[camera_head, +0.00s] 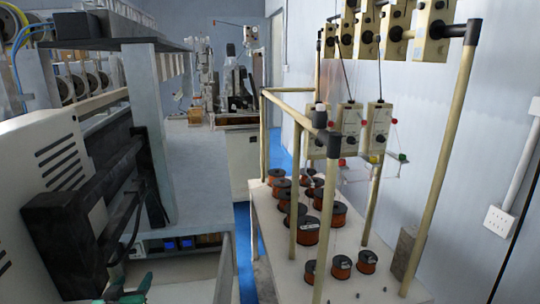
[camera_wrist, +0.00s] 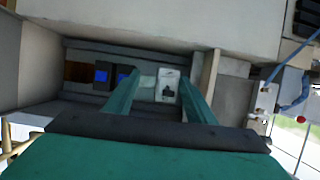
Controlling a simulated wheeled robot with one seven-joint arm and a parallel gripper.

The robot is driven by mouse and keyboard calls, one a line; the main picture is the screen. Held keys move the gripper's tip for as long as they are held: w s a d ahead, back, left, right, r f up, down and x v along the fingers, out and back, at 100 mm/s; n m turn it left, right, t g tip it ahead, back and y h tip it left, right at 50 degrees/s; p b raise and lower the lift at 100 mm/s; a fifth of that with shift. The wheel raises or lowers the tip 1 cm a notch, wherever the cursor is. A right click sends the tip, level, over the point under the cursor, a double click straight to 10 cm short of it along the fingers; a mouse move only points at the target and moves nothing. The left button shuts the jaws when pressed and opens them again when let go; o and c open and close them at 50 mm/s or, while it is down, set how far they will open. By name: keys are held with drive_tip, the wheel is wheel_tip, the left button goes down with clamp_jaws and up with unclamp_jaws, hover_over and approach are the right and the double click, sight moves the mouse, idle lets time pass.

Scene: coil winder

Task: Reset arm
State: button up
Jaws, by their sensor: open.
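My gripper (camera_wrist: 165,88) shows in the wrist view with its two green fingers spread apart and nothing between them. Its fingers point toward a recessed shelf (camera_wrist: 85,58) under a pale machine body. A white switch plate (camera_wrist: 168,82) with a dark centre shows beyond the gap between the fingers, and two small blue screens (camera_wrist: 102,76) sit left of it. In the head view, a green part of my gripper (camera_head: 127,292) shows at the bottom left, below the winding machine (camera_head: 55,190); the rest of it is cut off by the frame.
A white table (camera_head: 345,290) with several copper wire spools (camera_head: 308,230) stands at the right, inside a beige pipe frame (camera_head: 440,160) carrying tensioner boxes (camera_head: 433,30). A narrow strip of blue floor (camera_head: 243,250) lies between machine and table.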

drive_tip(key=s+d+f, duration=0.4)
drive_tip(key=d+f, duration=0.4)
drive_tip(key=f, duration=0.2)
drive_tip(key=s+d+f, duration=0.4)
drive_tip(key=d+f, duration=0.5)
drive_tip(key=f, duration=0.1)
drive_tip(key=s+d+f, duration=0.5)
drive_tip(key=s+d, duration=0.6)
drive_tip(key=s, duration=0.2)
drive_tip(key=s+d+r+m+h, duration=0.1)
drive_tip(key=s+d+r, duration=0.1)
drive_tip(key=s, duration=0.4)
drive_tip(key=s+d+r+m+t+h, duration=0.1)
drive_tip(key=s+d+r, duration=0.2)
drive_tip(key=s+d, duration=0.2)
drive_tip(key=s+d+r+m+t+h, duration=0.1)
drive_tip(key=s+d, duration=0.3)
drive_tip(key=s, duration=0.5)
drive_tip(key=shift+r, duration=0.8)
drive_tip(key=shift+s, duration=0.1)
drive_tip(key=shift+c, duration=0.6)
